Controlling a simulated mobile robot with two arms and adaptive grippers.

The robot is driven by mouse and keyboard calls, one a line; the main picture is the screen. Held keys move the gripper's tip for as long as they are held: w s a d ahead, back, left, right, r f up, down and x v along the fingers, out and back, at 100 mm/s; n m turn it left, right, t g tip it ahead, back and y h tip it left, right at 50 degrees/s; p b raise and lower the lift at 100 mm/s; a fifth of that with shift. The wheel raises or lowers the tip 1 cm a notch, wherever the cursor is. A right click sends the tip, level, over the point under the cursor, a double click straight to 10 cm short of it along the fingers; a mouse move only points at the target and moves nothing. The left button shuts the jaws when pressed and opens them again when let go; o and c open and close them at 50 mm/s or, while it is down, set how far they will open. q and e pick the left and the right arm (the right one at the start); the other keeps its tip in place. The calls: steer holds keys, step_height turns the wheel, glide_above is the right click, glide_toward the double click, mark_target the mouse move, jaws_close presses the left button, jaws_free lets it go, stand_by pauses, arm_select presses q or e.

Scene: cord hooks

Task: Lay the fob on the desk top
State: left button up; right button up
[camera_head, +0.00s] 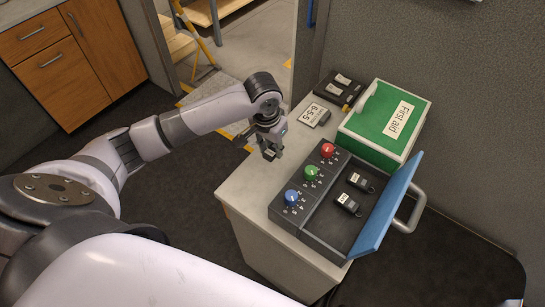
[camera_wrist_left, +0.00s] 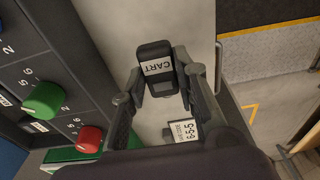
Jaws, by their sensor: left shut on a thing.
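My left gripper (camera_head: 268,150) is over the left part of the pale desk top (camera_head: 247,187), beside the knob box. In the left wrist view, the left gripper (camera_wrist_left: 161,82) is shut on a dark fob (camera_wrist_left: 155,52) with a white label reading CART. The pale desk top (camera_wrist_left: 190,20) shows behind the fob; I cannot tell how large the gap is. In the head view the held fob is too small to make out clearly. My right gripper is not in view.
A grey box with red, green and blue knobs (camera_head: 291,198) has its blue lid (camera_head: 388,208) open; two labelled fobs (camera_head: 348,203) lie inside. A green First aid box (camera_head: 385,118), a 6-5-5 card (camera_head: 313,114) and a black labelled item (camera_head: 340,90) stand behind. The desk's left strip is clear.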

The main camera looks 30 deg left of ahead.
mark_target(273, 166)
arm_select(q)
steer(key=shift+f, duration=3)
steer(key=o, duration=1)
steer(key=shift+f, duration=0.1)
steer(key=r, duration=0.4)
steer(key=s+r, duration=0.1)
steer(key=r, duration=0.7)
steer(key=shift+s+a+r, duration=0.1)
steer(key=shift+s, duration=0.3)
